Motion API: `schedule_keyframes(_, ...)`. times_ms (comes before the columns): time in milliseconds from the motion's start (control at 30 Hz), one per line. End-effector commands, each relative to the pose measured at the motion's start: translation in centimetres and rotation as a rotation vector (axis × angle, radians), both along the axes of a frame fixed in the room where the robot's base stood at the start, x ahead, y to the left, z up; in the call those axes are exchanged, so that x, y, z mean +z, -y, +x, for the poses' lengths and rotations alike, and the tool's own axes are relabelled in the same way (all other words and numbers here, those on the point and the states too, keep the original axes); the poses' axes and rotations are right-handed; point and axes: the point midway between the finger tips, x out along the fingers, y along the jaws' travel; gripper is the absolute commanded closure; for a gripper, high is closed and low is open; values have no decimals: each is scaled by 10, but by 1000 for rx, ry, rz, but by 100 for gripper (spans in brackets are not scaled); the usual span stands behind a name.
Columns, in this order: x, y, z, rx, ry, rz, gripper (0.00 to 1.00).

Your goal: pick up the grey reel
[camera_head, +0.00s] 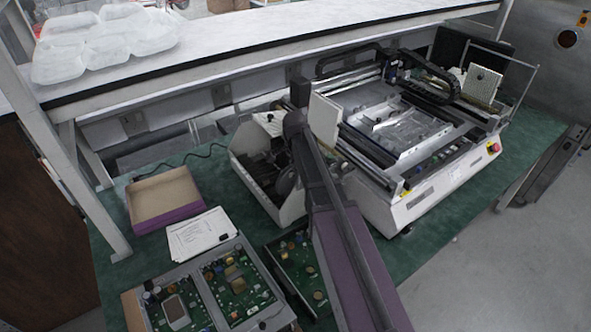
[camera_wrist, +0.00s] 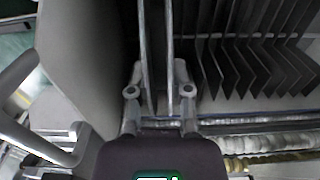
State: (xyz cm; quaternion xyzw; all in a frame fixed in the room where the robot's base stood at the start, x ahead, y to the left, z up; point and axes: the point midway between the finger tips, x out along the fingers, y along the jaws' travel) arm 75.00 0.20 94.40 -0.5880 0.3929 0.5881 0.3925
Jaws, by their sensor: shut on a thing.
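The grey reel (camera_wrist: 147,45) shows edge-on in the wrist view as two thin pale rims with a dark gap between them. My gripper (camera_wrist: 160,88) is shut on it, with one finger on each side. The reel stands upright at the left end of a holder with several dark upright slats (camera_wrist: 255,60). I cannot tell whether the reel still touches the holder's floor. My fingers are hard to make out there.
A white and black machine (camera_head: 440,185) stands close right of the holder. An open cardboard box (camera_head: 161,197), papers (camera_head: 199,233) and circuit boards (camera_head: 235,283) lie to the left and front on the green mat (camera_head: 455,256). A shelf (camera_head: 250,38) runs behind.

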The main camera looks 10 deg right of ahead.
Motion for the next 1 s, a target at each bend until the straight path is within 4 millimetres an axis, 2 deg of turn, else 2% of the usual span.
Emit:
schedule_keyframes(33, 12, 0, 0, 0, 0, 0, 100)
schedule_keyframes(1000, 123, 0, 0, 0, 0, 0, 100)
